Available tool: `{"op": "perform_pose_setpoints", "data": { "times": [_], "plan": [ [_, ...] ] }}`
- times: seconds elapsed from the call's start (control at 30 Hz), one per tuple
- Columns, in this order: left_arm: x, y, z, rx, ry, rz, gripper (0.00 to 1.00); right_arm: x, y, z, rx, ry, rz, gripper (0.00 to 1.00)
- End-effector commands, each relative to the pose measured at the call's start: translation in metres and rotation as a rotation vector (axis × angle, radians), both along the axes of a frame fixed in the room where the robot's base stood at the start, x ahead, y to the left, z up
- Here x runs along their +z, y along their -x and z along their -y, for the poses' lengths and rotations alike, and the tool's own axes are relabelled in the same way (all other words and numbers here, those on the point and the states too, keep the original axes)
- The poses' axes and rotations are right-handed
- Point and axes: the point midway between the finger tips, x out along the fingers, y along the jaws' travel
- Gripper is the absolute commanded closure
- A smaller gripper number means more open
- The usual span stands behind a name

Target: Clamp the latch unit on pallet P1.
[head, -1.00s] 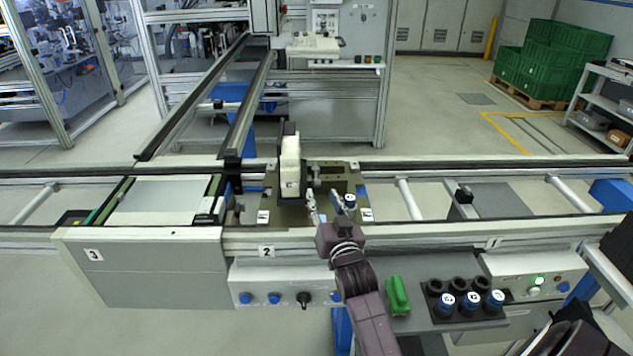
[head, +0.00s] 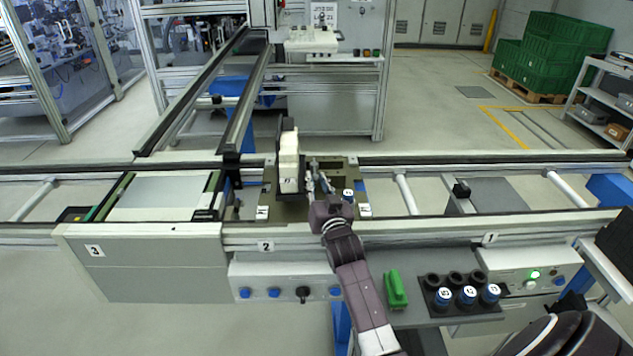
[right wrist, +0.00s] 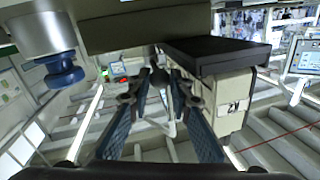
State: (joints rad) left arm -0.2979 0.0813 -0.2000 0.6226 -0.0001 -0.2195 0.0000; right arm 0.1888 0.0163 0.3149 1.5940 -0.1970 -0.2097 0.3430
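The pallet (head: 330,162) is an olive plate on the conveyor near the middle. A cream block (head: 288,165) with a dark back and base, apparently the latch unit, stands upright on its left part; it also shows in the right wrist view (right wrist: 233,105). My right gripper (head: 321,182) is over the pallet, just right of the block. In the right wrist view its blue fingers (right wrist: 161,88) are apart, with a dark rod-like part between the tips; contact is unclear. A blue-topped knob (head: 347,194) is right of the gripper. My left gripper is not in view.
A front shelf holds a green object (head: 396,289) and a dark holder (head: 431,282) with several blue-capped parts. A grey control box (head: 285,280) sits below the conveyor. A rail frame (head: 240,110) runs back behind the pallet. The conveyor right of the pallet is largely clear.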

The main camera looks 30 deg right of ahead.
Motion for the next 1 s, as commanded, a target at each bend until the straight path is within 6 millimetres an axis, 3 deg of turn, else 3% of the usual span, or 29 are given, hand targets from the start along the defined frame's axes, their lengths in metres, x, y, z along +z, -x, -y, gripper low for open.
{"op": "perform_pose_setpoints", "data": {
  "times": [0.13,0.57,1.0],
  "plan": [
    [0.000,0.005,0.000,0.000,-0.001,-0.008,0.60,0.000,0.000,0.000,0.000,0.000,0.000,1.00],
    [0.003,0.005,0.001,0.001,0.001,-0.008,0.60,0.002,0.001,0.003,0.020,0.005,0.002,1.00],
    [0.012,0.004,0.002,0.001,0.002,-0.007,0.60,0.004,0.004,0.012,0.183,0.011,0.006,1.00]
  ]
}}
